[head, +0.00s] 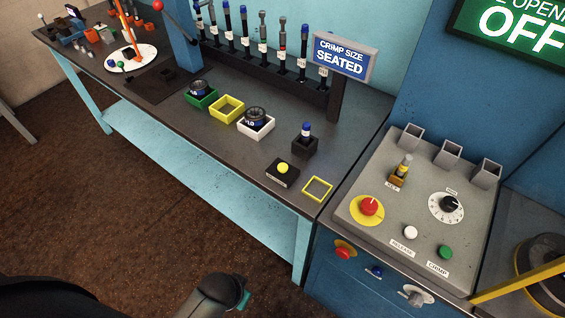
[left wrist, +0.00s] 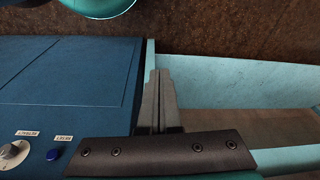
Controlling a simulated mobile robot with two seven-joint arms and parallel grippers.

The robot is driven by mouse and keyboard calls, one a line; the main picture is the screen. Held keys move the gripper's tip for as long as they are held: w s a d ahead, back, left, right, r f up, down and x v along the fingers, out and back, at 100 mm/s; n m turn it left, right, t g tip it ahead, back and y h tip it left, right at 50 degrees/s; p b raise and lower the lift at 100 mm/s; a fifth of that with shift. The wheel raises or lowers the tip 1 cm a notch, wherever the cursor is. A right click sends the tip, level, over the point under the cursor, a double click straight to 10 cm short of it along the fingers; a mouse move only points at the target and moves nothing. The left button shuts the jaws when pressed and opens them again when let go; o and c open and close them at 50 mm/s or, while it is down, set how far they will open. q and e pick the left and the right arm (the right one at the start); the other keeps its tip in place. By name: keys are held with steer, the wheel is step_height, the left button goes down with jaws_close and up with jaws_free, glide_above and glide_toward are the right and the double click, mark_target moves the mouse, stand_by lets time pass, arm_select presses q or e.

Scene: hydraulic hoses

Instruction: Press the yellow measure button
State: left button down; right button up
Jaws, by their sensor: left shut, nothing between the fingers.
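The yellow measure button (head: 283,168) sits on top of a small black box (head: 281,176) near the front edge of the grey bench, in the head view. It does not show in the left wrist view. My left gripper (left wrist: 160,75) is shut and empty in the left wrist view, over the edge between the blue cabinet and the teal bench frame, apart from the button. In the head view only a dark arm link of mine shows at the bottom. My right gripper is in neither view.
A yellow square outline (head: 317,188) lies right of the box, and a black holder (head: 305,147) with a blue-capped fitting stands behind it. Green, yellow and white trays (head: 256,133) sit to the left. The crimper panel (head: 430,185) is at the right.

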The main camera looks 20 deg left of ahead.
arm_select(q)
step_height(320, 180, up, 12)
steer(key=w+r+p, duration=0.1)
steer(key=w+p, duration=0.2)
step_height(320, 180, up, 14)
steer(key=f+n+t+h+p, duration=0.1)
steer(key=n+t+h+p, duration=0.2)
steer(key=n+t+h, duration=0.15)
glide_above(280, 169)
steer(key=shift+r+m+h, duration=0.25)
steer(key=shift+m+h, duration=0.2)
steer(key=shift+f, duration=0.15)
step_height(280, 169, down, 8)
steer(key=b, duration=0.8)
steer(key=shift+f+b, duration=0.3)
